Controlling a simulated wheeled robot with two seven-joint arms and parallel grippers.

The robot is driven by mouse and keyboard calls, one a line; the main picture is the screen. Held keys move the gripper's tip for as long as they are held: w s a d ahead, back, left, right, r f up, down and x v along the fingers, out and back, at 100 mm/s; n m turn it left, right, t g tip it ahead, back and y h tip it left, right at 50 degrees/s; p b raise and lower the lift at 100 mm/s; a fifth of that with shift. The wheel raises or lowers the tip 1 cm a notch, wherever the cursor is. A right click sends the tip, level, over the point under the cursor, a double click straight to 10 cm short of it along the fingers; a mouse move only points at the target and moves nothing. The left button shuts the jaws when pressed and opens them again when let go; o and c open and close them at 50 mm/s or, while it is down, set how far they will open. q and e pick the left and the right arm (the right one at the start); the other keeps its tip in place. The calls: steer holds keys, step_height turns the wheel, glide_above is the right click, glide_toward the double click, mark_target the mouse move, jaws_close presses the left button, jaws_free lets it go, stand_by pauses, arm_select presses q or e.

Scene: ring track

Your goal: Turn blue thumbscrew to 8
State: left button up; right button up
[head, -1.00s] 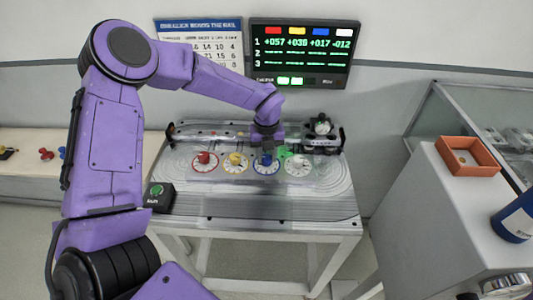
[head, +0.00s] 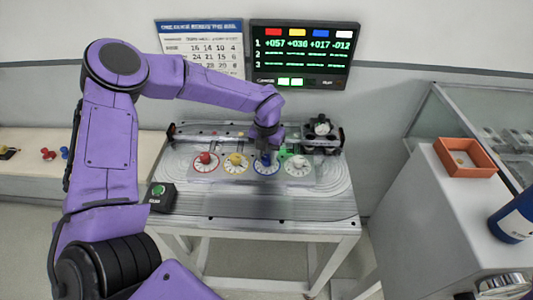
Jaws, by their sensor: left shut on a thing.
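The blue thumbscrew (head: 266,158) stands on a blue-ringed white dial (head: 266,168) on the track table. My left gripper (head: 267,150) comes down from above and is shut on the blue thumbscrew; its fingers hide part of the knob. The dial's marks are too small to read. A red thumbscrew (head: 205,158) and a yellow thumbscrew (head: 235,159) sit on dials to the left. A white thumbscrew (head: 298,161) sits on a dial to the right. My right gripper is not in view.
A screen (head: 304,54) on the wall shows +057, +036, +017 and -012 in row 1. A black box with a green button (head: 158,191) stands at the table's left edge. A dark engine (head: 321,135) is at the back right. An orange tray (head: 466,157) is on the grey cabinet.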

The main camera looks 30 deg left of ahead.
mark_target(266, 157)
arm_select(q)
steer(key=shift+w, duration=0.1)
stand_by(0.4)
steer(key=o, duration=1)
steer(key=shift+o, duration=0.3)
steer(key=shift+w+a+f, duration=0.1)
steer(key=shift+w+f, duration=0.05)
step_height(266, 157, up, 11)
steer(key=b, duration=0.2)
steer(key=shift+f, duration=0.2)
